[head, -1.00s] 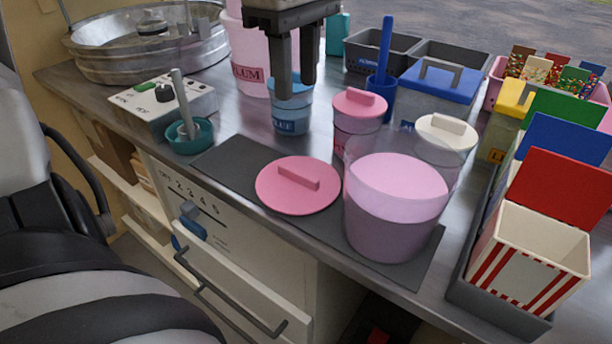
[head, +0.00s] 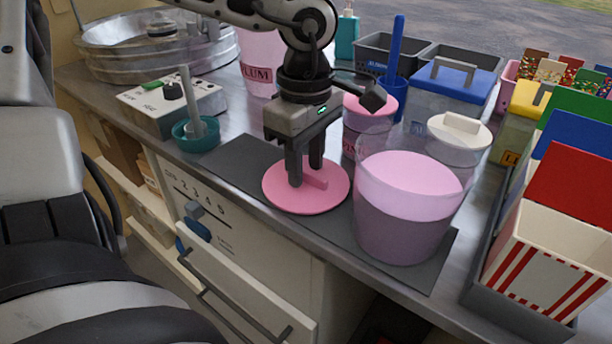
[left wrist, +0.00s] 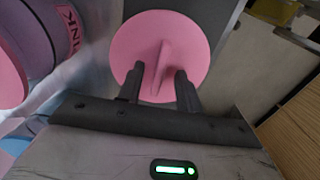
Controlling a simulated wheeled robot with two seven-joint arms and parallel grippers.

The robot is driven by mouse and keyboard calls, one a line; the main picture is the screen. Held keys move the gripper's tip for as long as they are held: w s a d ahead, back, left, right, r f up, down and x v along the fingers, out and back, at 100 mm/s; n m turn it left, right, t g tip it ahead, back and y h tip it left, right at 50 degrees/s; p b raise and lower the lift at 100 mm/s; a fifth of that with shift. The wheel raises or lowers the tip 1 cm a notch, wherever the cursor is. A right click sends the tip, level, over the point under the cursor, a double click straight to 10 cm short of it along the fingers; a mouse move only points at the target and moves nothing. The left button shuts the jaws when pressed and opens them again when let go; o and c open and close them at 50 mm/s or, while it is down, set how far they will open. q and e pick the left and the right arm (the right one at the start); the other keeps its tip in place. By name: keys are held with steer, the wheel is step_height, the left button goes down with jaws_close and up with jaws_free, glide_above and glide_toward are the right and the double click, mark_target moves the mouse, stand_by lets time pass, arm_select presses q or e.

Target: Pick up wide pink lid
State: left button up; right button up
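The wide pink lid (head: 307,197) lies flat on the dark grey mat, its bar handle (head: 316,181) facing up. It also shows in the left wrist view (left wrist: 190,40), with the handle (left wrist: 159,68) running between my fingers. My left gripper (head: 304,176) points down over the lid, fingers apart on either side of the handle's line. In the left wrist view my gripper (left wrist: 158,88) is open, with gaps between fingers and handle. The fingers hide part of the handle in the head view. My right gripper is not in view.
A wide clear tub of pink sugar (head: 402,225) stands close right of the lid, on the mat (head: 237,165). Behind are a smaller tub with a pink lid (head: 375,104) and one with a white lid (head: 459,132). A teal bowl (head: 184,139) stands left. Striped boxes (head: 548,264) stand right.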

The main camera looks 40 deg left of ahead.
arm_select(q)
steer(key=shift+f, duration=0.15)
jaws_close()
